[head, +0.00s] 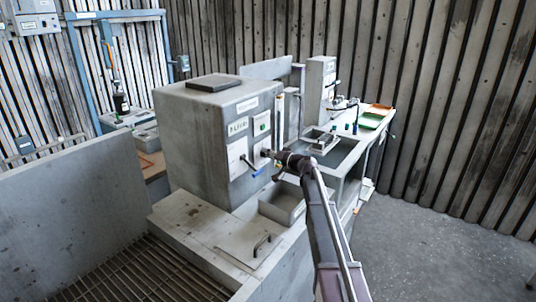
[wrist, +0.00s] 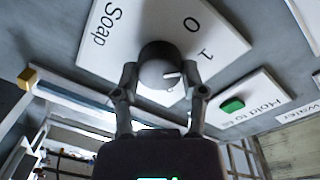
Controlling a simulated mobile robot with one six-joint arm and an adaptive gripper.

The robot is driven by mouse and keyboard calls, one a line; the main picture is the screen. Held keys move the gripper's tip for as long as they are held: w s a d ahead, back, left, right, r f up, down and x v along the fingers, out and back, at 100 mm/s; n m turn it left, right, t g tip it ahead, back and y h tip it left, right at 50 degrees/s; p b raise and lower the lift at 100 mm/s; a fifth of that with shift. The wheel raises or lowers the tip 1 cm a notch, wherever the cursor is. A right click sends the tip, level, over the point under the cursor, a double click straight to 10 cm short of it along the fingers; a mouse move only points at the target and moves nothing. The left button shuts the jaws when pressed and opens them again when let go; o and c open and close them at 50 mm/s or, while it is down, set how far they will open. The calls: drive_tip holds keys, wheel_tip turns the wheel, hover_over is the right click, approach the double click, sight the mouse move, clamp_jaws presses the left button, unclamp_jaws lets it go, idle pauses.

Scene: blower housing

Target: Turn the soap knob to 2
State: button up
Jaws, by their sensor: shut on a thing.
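The soap knob (wrist: 152,68) is a round grey knob with a white pointer mark, on a white plate (wrist: 110,45) lettered "Soap" in the wrist view. The figures 0 and 1 show on the plate; no 2 is visible, and my right finger covers part of the plate. The white mark points to the right in the picture, roughly near the 1. My gripper (wrist: 164,84) has one finger on each side of the knob and is shut on it. In the head view my gripper (head: 270,155) reaches the front of the grey housing (head: 195,140), and the knob is mostly hidden.
A plate with a green button (wrist: 232,105) lies close beside the soap plate. A grey basin (head: 283,203) lies below. A bench (head: 368,150) stands to the right, with open floor beyond.

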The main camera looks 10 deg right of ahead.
drive_tip(key=m, duration=0.9)
drive_tip(key=shift+w, duration=0.2)
idle(0.4)
drive_tip(key=o, duration=1.2)
drive_tip(key=shift+f, duration=0.1)
drive_tip(key=shift+c, duration=0.2)
drive_tip(key=shift+s, duration=0.1)
